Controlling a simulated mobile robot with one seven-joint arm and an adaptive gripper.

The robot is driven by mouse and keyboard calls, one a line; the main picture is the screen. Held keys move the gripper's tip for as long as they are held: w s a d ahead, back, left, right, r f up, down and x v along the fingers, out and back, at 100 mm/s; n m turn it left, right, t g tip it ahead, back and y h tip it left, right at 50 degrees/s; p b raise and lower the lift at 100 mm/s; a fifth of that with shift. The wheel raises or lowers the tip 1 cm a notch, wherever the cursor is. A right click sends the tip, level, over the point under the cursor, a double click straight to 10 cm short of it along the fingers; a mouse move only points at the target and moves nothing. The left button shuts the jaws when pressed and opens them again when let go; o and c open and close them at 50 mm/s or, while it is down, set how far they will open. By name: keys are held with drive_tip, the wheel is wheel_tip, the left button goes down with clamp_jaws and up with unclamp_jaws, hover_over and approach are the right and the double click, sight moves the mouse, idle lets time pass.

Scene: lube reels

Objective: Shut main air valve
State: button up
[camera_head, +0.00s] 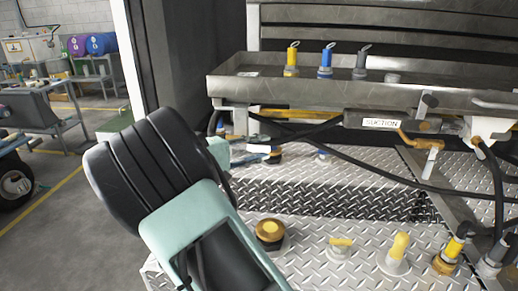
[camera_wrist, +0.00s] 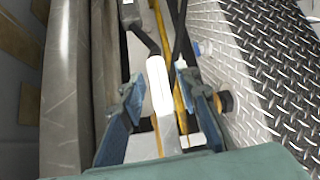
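In the wrist view, my gripper (camera_wrist: 160,97) is open, with its two blue-grey fingers apart. A white, lever-like piece (camera_wrist: 158,80) shows in the gap between them, with room on both sides. I cannot tell whether this piece is the main air valve's handle. In the head view, my gripper (camera_head: 246,153) is beneath the left end of the metal trough, partly hidden by my arm. No label in view names the main air valve. An orange valve handle (camera_head: 412,137) is near the SUCTION label (camera_head: 381,123), well to the right of my gripper.
The metal trough (camera_head: 300,92) runs above my gripper and holds yellow, blue and grey capped fittings. Black hoses (camera_head: 360,172) cross to the right. Several fittings, including yellow-topped ones (camera_head: 398,250), stand on the diamond-plate deck (camera_head: 325,235). Open floor (camera_head: 50,215) is at left.

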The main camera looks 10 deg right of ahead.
clamp_jaws()
drive_tip(key=shift+f, duration=0.1)
drive_tip(key=w+a+f+m+t+y+b, duration=0.1)
drive_tip(key=a+f+m+y+b, duration=0.5)
drive_tip(key=y+b, duration=0.7)
drive_tip(key=shift+w+m+t+y+b, duration=0.4)
drive_tip(key=shift+w+m+b, duration=0.1)
drive_tip(key=shift+m+b, duration=0.65)
drive_tip(key=shift+a, duration=0.1)
drive_tip(key=shift+o, duration=0.8)
unclamp_jaws()
